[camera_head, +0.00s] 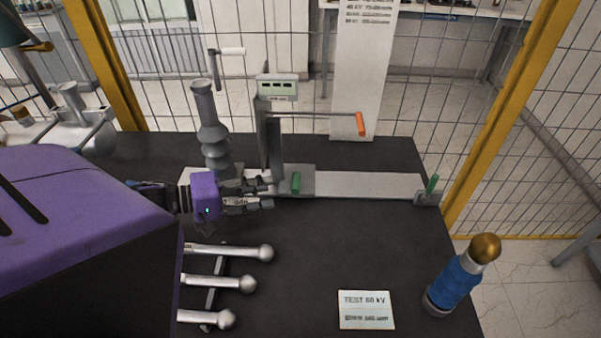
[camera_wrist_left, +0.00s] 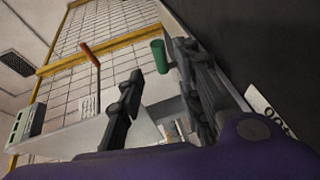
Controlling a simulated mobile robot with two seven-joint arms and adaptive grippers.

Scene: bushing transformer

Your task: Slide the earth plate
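A grey sliding plate (camera_head: 307,171) with an upright green handle (camera_head: 296,182) sits near the left end of a light flat rail (camera_head: 365,185); it looks like the earth plate. A grey block (camera_head: 424,199) with a second, thinner green post stands at the rail's right end. My left gripper (camera_head: 269,192) is open, its fingertips just left of the green handle and pointing at it. In the left wrist view the green handle (camera_wrist_left: 158,56) stands beyond the open fingers (camera_wrist_left: 157,78), with nothing seen between them. My right gripper is not in view.
A ribbed grey bushing (camera_head: 212,135) and a post with an orange-tipped rod (camera_head: 361,124) stand behind the gripper. Silver ball-ended rods (camera_head: 249,284) lie in front. A test card (camera_head: 366,310) and blue bottle-like object (camera_head: 455,282) are at front right. Wire fencing encloses the back.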

